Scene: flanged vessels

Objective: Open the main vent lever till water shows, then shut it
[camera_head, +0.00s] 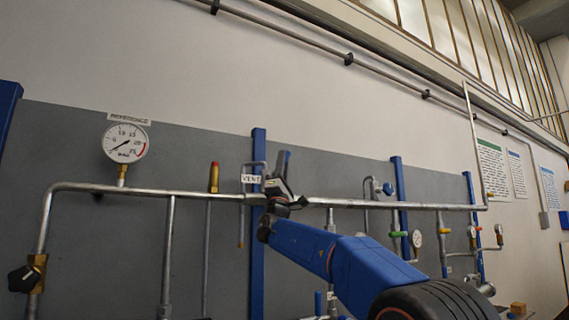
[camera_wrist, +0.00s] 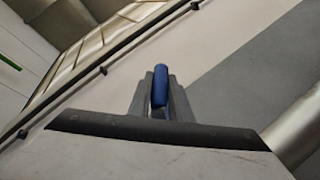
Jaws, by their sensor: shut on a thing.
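The VENT label (camera_head: 251,179) hangs by a thin bent vent pipe (camera_head: 241,225) at the middle of the horizontal pipe. My gripper (camera_head: 281,181) is just right of the label and covers the valve body. In the wrist view, my gripper (camera_wrist: 159,100) is shut on the blue-handled vent lever (camera_wrist: 160,84), whose rounded end sticks out past the fingertips. No water can be made out at the vent pipe's lower end, which is small in view.
A pressure gauge (camera_head: 125,142) stands on the pipe at left, with a black-knobbed brass valve (camera_head: 27,276) below. A red-topped brass fitting (camera_head: 214,178) stands left of the label. A blue post (camera_head: 258,250) runs behind the vent. More valves and gauges are at right.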

